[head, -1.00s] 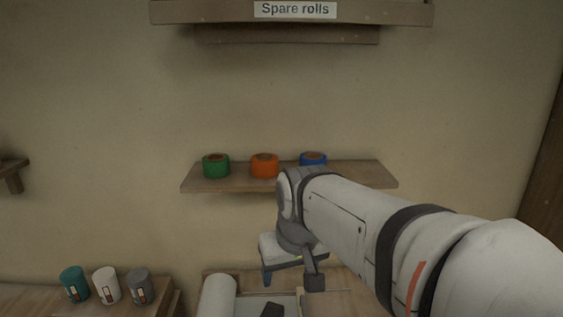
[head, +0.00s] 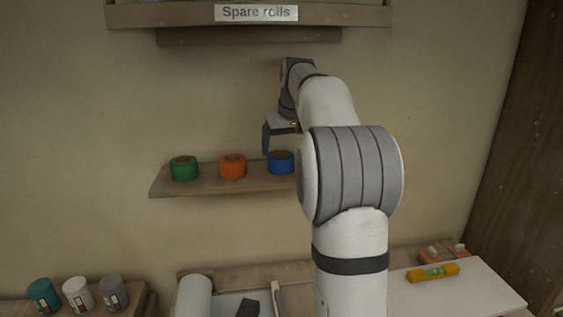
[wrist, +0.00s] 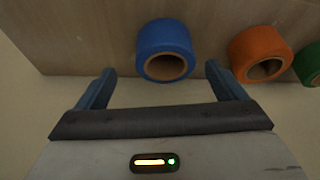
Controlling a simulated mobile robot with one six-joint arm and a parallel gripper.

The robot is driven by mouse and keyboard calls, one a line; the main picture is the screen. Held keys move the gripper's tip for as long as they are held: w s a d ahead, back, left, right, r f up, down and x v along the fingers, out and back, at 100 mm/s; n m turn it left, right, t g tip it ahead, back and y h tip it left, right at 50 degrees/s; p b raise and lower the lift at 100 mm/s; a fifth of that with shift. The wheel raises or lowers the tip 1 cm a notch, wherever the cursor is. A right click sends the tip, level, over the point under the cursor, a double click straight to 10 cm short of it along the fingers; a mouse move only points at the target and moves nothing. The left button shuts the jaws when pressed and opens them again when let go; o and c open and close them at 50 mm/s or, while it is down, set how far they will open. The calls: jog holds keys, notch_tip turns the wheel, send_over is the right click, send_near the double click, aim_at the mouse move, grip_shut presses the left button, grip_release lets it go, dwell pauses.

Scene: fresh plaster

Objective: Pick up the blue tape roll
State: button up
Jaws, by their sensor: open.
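The blue tape roll (head: 281,162) lies flat on the wall shelf (head: 215,184), at the right of the three rolls, with my arm close on its right. In the wrist view the blue roll (wrist: 165,50) shows its cardboard core and lies ahead of and between the lines of the two fingers. My gripper (wrist: 158,82) is open and empty, its fingertips short of the roll. In the head view my gripper (head: 277,140) hangs just above and in front of the blue roll; only part of it shows.
An orange roll (head: 232,166) and a green roll (head: 184,168) stand left of the blue one. A shelf labelled "Spare rolls" (head: 256,13) is above. Below are several cans (head: 78,294) and a yellow level (head: 432,272) on a bench.

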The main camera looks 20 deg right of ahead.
jog(key=x, duration=0.1)
jog(key=p+x, duration=0.1)
jog(key=x, duration=0.3)
jog(key=shift+w+a+f, duration=0.15)
jog(key=shift+a+f, duration=0.05)
jog(key=shift+a, duration=0.1)
jog(key=c, duration=1.1)
